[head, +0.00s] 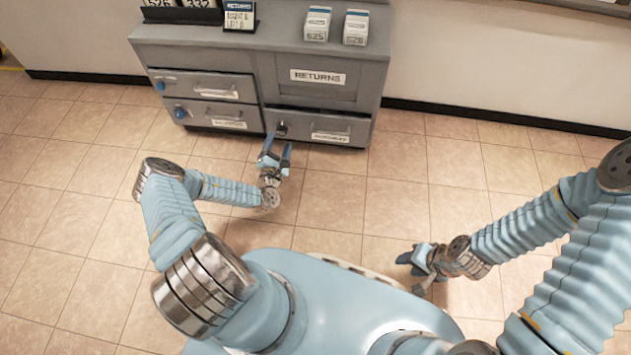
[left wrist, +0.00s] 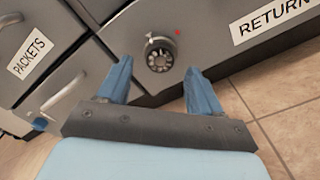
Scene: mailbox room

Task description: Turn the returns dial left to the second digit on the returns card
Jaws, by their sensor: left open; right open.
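The returns dial (head: 281,129) is a small round dark knob at the upper left of the lower right drawer front. My right gripper (head: 421,267) is open and empty above the floor.
The grey cabinet (head: 262,75) has a RETURNS panel (head: 317,77) and several handled drawers, two on the left with blue knobs (head: 180,112). The tiled floor (head: 450,180) right of the cabinet is clear.

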